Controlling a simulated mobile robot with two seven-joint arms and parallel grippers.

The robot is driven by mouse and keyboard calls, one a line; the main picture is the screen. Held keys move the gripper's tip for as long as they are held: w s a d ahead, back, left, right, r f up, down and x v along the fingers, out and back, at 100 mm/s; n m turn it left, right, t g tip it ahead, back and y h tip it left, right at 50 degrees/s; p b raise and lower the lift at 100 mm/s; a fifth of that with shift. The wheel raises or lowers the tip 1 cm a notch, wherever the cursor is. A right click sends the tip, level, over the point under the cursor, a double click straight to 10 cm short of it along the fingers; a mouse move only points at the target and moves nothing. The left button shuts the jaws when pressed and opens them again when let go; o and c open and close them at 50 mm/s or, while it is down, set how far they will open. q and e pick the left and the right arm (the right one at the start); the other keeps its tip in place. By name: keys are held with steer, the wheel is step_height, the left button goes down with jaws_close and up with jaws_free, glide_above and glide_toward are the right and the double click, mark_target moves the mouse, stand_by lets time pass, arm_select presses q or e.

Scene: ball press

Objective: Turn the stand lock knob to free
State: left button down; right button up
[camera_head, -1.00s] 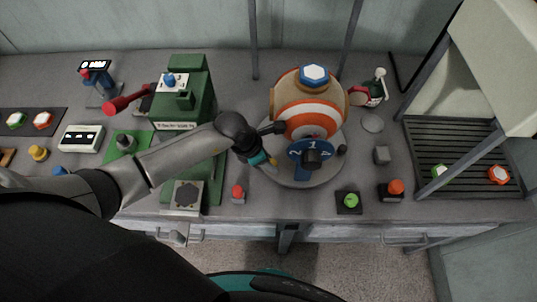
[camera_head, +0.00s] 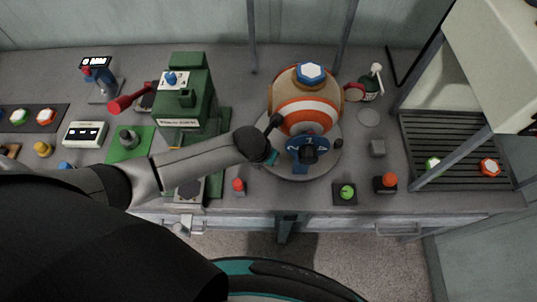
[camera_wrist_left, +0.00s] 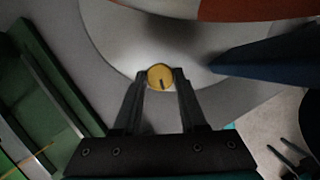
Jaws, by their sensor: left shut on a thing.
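The stand lock knob (camera_wrist_left: 160,76) is a small round yellow knob with a short dark mark, which points down in the left wrist view. My left gripper (camera_wrist_left: 160,80) is shut on it, one finger on each side. In the head view my left gripper (camera_head: 271,157) is at the left front edge of the round grey stand (camera_head: 327,165), and the wrist largely hides the knob. An orange, white and tan ball (camera_head: 305,105) with a blue-and-white hexagonal cap sits on the stand.
A blue numbered plate (camera_head: 294,152) with a dark hub stands at the front of the ball, close to my left gripper. A green press (camera_head: 185,105) stands to the left. A red button (camera_head: 239,186) and a green button (camera_head: 347,192) lie near the table's front edge.

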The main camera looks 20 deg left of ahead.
stand_by(0.5)
arm_select(q)
steer(key=shift+c, duration=2.3)
jaws_free()
steer(key=p+v, duration=0.1)
steer(key=v, duration=1.4)
steer(key=shift+s+p, duration=0.2)
steer(key=shift+p, duration=0.15)
